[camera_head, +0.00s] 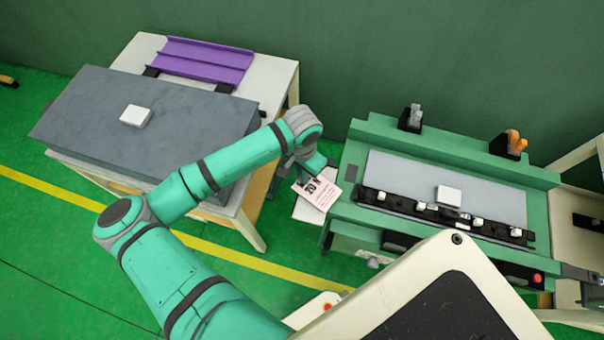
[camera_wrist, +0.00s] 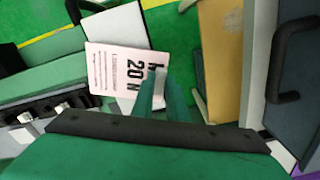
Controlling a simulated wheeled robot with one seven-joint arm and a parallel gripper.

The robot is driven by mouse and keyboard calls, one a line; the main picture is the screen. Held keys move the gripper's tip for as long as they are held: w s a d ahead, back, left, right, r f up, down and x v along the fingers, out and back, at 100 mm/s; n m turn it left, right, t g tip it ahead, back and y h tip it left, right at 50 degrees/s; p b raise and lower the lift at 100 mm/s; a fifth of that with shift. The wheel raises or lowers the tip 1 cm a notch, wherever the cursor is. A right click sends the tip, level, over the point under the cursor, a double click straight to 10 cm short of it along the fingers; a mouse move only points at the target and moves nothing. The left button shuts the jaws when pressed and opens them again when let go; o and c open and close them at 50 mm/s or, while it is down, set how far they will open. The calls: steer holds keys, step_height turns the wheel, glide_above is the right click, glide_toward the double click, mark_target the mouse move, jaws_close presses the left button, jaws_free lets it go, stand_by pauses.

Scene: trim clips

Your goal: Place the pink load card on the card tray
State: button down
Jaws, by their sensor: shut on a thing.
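The pink load card (camera_head: 318,193), printed with black "20" lettering, is held at one edge in my gripper (camera_head: 303,176). In the wrist view the card (camera_wrist: 113,68) sticks out to the left of my teal fingertips (camera_wrist: 163,92), which are shut on its right edge. A pale flat surface (camera_head: 301,212), which may be the card tray, lies below the card beside the green bench. It also shows behind the card in the wrist view (camera_wrist: 122,28). The card overlaps it in both views; I cannot tell whether they touch.
The green bench (camera_head: 345,210) with a black clip rail (camera_head: 400,205) stands just right of the card. At left, a table holds a grey sloped panel (camera_head: 75,115), a white block (camera_head: 136,116) and a purple rack (camera_head: 205,60). Green floor lies between.

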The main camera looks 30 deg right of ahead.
steer(key=shift+f, duration=0.5)
steer(key=shift+w+f, duration=0.1)
steer(key=shift+f, duration=0.05)
steer(key=c, duration=1.7)
jaws_free()
steer(key=shift+c, duration=0.2)
